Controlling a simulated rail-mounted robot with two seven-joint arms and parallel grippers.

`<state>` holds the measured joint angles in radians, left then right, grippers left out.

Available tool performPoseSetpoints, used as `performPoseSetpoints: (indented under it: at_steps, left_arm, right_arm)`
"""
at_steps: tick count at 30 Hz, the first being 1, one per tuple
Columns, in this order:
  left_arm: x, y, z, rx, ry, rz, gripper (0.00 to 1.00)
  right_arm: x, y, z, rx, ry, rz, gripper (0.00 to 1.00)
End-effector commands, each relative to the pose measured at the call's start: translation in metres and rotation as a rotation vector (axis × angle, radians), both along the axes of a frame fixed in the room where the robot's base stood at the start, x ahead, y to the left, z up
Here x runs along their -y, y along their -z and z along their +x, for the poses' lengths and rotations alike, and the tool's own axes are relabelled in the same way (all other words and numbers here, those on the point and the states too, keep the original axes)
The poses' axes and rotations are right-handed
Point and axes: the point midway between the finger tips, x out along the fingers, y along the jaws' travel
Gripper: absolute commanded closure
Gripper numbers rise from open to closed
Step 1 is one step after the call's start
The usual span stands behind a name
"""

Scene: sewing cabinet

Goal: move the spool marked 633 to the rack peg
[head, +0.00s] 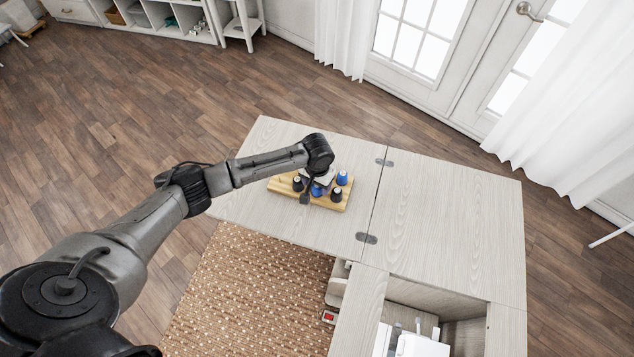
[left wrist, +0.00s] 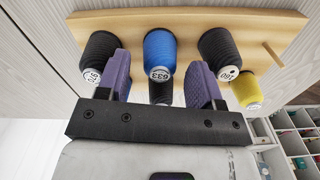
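The blue spool marked 633 (left wrist: 159,50) stands on the wooden rack (left wrist: 205,17), between two black spools, in the left wrist view. My left gripper (left wrist: 159,66) is open, with its purple fingers on either side of the blue spool and a gap showing on both sides. A bare wooden rack peg (left wrist: 272,52) sticks out near the right end of the rack in that view. In the head view my left gripper (head: 311,191) is down at the rack (head: 327,203), partly hiding the spools. My right gripper is not in view.
Black spools marked 246 (left wrist: 101,55) and 160 (left wrist: 222,50) flank the blue one closely. A yellow spool (left wrist: 246,90) and another black spool (left wrist: 161,91) also show. In the head view a second blue spool (head: 342,177) stands on the rack. The cabinet's right leaf (head: 450,220) is clear.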

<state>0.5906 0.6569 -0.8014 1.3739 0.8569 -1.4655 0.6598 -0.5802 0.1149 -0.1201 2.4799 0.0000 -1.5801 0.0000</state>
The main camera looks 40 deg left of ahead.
Motion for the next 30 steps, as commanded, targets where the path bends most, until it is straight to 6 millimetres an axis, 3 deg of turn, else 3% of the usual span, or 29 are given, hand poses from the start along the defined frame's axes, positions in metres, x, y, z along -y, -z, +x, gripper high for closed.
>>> performPoseSetpoints:
  at_steps: [8, 13, 30]
  left_arm:
    - [0.0, -0.001, 0.0, 0.0, 0.0, 0.0, 0.33]
    - [0.0, -0.013, 0.001, 0.001, -0.001, 0.0, 0.33]
    - [0.0, -0.115, 0.0, 0.002, 0.001, 0.0, 0.33]
  right_arm:
    - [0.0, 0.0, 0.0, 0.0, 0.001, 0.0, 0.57]
    - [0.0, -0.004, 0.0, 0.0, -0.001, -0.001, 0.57]
    - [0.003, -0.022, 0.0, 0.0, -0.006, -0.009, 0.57]
